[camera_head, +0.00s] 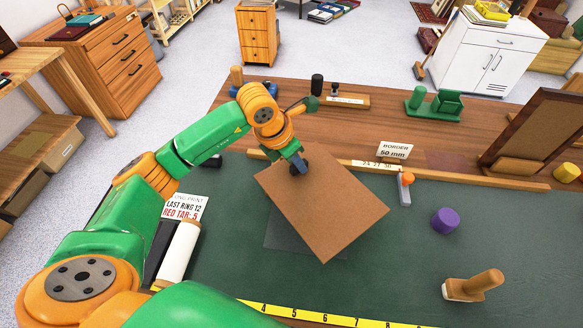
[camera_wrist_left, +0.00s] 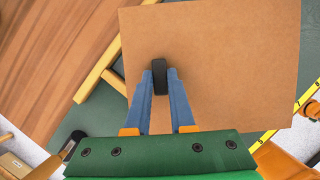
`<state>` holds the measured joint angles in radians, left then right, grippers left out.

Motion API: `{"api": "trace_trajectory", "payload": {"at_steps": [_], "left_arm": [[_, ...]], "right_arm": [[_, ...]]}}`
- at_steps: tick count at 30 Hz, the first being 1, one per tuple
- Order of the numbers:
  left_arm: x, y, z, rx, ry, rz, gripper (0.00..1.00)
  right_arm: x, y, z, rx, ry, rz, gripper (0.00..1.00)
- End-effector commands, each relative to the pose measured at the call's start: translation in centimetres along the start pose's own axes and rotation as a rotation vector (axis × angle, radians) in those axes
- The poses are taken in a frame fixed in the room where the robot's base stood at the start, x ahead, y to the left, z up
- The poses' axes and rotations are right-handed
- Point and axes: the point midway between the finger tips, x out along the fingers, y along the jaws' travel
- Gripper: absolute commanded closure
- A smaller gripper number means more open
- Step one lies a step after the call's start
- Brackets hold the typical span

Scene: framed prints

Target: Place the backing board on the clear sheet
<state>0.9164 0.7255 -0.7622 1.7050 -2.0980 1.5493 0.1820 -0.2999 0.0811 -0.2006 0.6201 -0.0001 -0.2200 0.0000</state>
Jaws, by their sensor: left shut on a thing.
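The backing board (camera_head: 330,205) is a brown rectangular panel, turned at an angle over the green work mat. My left gripper (camera_head: 298,166) is shut at a small black grip piece near the board's upper part. In the left wrist view, the blue fingers (camera_wrist_left: 161,82) close on this black piece, with the brown board (camera_wrist_left: 225,70) spread behind it. A darker grey flat sheet (camera_head: 283,238), likely the clear sheet, shows beside the board's lower left edge; the board hides most of it. The board appears raised above it, but the gap is hard to judge. My right gripper is not in view.
A wooden strip (camera_head: 480,180) crosses behind the mat (camera_head: 400,255). A yellow ruler (camera_head: 320,315) lies along the front. A purple cylinder (camera_head: 445,220), a wooden-handled block (camera_head: 472,286) and an orange-tipped tool (camera_head: 405,188) stand right. A white roll (camera_head: 178,252) lies left.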

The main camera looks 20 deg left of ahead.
Motion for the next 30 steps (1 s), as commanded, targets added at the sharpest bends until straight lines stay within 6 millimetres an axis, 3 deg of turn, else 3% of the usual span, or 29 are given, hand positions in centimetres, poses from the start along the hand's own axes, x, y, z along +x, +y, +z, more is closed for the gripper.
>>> {"api": "trace_trajectory", "payload": {"at_steps": [7,12,22,23,25,26,30], "left_arm": [[2.9,2.7,-1.6,-0.003,0.003,-0.002,1.00],[5.3,2.5,-2.5,0.001,0.000,-0.002,1.00],[6.1,2.5,-2.8,0.002,-0.002,-0.001,1.00],[6.0,2.5,-2.8,0.002,-0.002,-0.001,0.73],[5.9,2.5,-2.7,0.002,-0.002,-0.001,0.54],[5.9,2.5,-2.7,0.002,-0.002,-0.001,0.48],[5.9,2.5,-2.7,0.002,-0.002,-0.001,0.48]], "right_arm": [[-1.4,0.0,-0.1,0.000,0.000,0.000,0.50],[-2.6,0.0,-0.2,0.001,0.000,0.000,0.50],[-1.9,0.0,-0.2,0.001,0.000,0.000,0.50],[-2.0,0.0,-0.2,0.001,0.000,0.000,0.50],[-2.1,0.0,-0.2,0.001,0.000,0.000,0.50],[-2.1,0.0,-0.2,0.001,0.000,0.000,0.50],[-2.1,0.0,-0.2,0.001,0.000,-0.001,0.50]]}}
